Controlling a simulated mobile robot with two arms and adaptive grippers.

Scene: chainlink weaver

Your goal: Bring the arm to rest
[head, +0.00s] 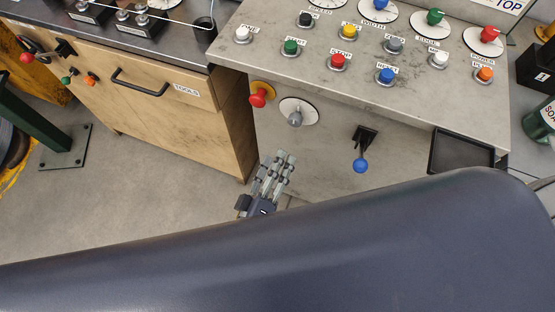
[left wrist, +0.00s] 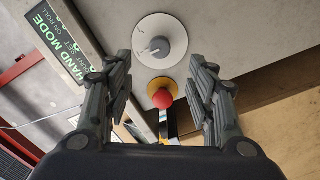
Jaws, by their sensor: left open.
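My left gripper (head: 282,160) is in front of the control panel, below the red knob and the selector switch. In the left wrist view its two fingers (left wrist: 160,85) stand apart with nothing held between them. The red mushroom button (head: 259,97) on its yellow base shows beyond the fingers in the left wrist view (left wrist: 162,98). The grey selector switch (head: 296,116) on a white round plate also shows there (left wrist: 160,45). A large dark arm link of mine hides the lower part of the head view. My right gripper is in neither view.
The control panel (head: 270,60) carries several coloured buttons and dials. A blue-balled lever (head: 360,163) sticks out of its front, near a black tray (head: 462,152). A wooden cabinet (head: 150,90) with a black handle stands at left. Grey floor (head: 130,190) is open below it.

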